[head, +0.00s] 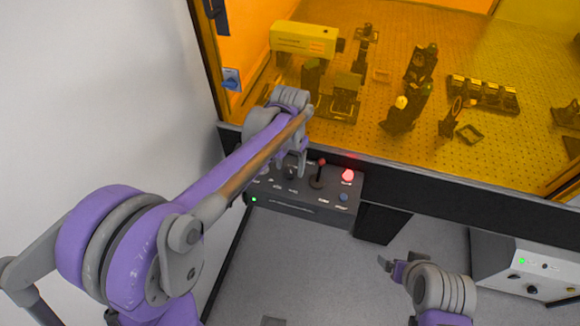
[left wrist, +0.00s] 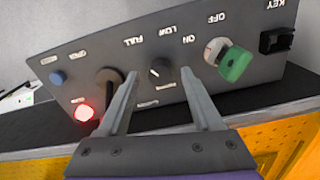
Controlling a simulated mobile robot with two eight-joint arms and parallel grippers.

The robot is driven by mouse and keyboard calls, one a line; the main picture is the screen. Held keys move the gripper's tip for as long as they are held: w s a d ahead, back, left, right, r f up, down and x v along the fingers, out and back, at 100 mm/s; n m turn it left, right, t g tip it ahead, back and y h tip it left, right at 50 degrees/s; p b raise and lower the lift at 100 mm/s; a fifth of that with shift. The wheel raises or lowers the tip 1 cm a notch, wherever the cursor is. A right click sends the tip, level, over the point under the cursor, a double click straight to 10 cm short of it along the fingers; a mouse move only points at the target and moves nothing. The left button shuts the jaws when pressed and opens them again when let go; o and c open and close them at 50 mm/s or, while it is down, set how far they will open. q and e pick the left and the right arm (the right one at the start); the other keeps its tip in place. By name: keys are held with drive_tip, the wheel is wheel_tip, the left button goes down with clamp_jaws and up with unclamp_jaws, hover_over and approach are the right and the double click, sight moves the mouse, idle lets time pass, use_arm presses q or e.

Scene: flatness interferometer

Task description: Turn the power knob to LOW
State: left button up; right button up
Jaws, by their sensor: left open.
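The power knob (left wrist: 160,70) is a small black knob on the dark control panel (left wrist: 215,95). In the left wrist view, the panel labels are upside down, with FULL to the upper left of the knob and LOW just above it. My left gripper (left wrist: 160,76) is open, one finger on each side of the knob in the picture; contact cannot be told. In the head view, my left gripper (head: 298,170) is over the panel (head: 300,207) and partly hides the knob area. The knob's pointer is too small to read. My right gripper (head: 386,264) is low at right, away from the panel.
A black lever (head: 318,180) and a lit red lamp (head: 348,175) are close beside the knob. A blue button (head: 343,197) is near the panel's right end. A green switch (left wrist: 236,65) and a black key switch (left wrist: 277,40) are on the other side. Orange glazing stands behind.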

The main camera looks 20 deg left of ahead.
use_arm(q)
drive_tip(key=shift+f, duration=0.5)
clamp_jaws()
